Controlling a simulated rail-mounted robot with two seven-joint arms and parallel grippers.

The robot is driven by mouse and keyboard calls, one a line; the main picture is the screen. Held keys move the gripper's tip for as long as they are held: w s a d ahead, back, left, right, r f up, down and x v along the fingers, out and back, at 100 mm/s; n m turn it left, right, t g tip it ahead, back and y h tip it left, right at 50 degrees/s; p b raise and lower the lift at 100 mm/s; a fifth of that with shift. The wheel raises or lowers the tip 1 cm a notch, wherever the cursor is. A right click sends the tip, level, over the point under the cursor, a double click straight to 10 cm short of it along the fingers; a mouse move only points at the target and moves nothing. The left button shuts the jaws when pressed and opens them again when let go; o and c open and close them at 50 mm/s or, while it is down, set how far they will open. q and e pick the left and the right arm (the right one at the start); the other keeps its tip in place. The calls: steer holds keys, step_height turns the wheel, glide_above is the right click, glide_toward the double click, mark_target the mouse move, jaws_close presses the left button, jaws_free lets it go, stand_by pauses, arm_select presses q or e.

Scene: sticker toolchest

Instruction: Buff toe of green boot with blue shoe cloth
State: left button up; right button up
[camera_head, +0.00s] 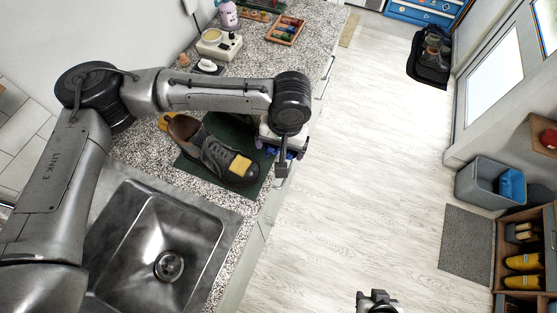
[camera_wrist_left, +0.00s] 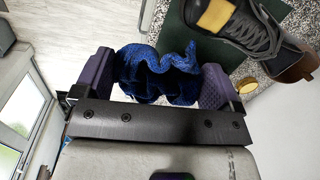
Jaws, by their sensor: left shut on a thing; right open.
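A dark grey lace-up boot (camera_head: 217,152) with a brown heel lies on a dark green mat (camera_head: 236,128) on the counter. A yellow patch (camera_head: 240,166) sits on its toe; boot and patch also show at the upper right of the left wrist view (camera_wrist_left: 216,16). My left gripper (camera_wrist_left: 158,80) is shut on a crumpled blue cloth (camera_wrist_left: 150,72) between its purple fingers. In the head view the left gripper (camera_head: 282,160) is just right of the toe, with a little blue cloth (camera_head: 270,151) showing; the cloth looks apart from the boot. My right gripper (camera_head: 377,300) is open and empty above the floor.
A metal sink (camera_head: 150,240) lies in front of the mat. A white appliance (camera_head: 218,44), a wooden tray (camera_head: 286,31) and a purple bottle (camera_head: 228,14) stand farther back on the counter. A grey bin (camera_head: 482,183) and a shoe shelf (camera_head: 508,235) stand right; the middle floor is clear.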

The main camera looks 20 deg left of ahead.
arm_select(q)
steer(key=w+a+f+m, duration=0.2)
steer(key=w+a+m, duration=0.3)
steer(key=w+m, duration=0.3)
steer(key=w+a+f+m+t+h+b, duration=0.1)
steer(key=w+a+f+m, duration=0.2)
steer(key=m, duration=1.3)
steer(key=w+a, duration=0.2)
steer(key=w, duration=0.3)
steer(key=shift+w+f+b, duration=0.25)
steer(key=shift+f+b, duration=0.05)
steer(key=shift+f, duration=0.05)
step_height(320, 180, down, 5)
steer(key=b, duration=0.5)
steer(key=shift+a, duration=0.15)
steer(key=shift+f, duration=0.65)
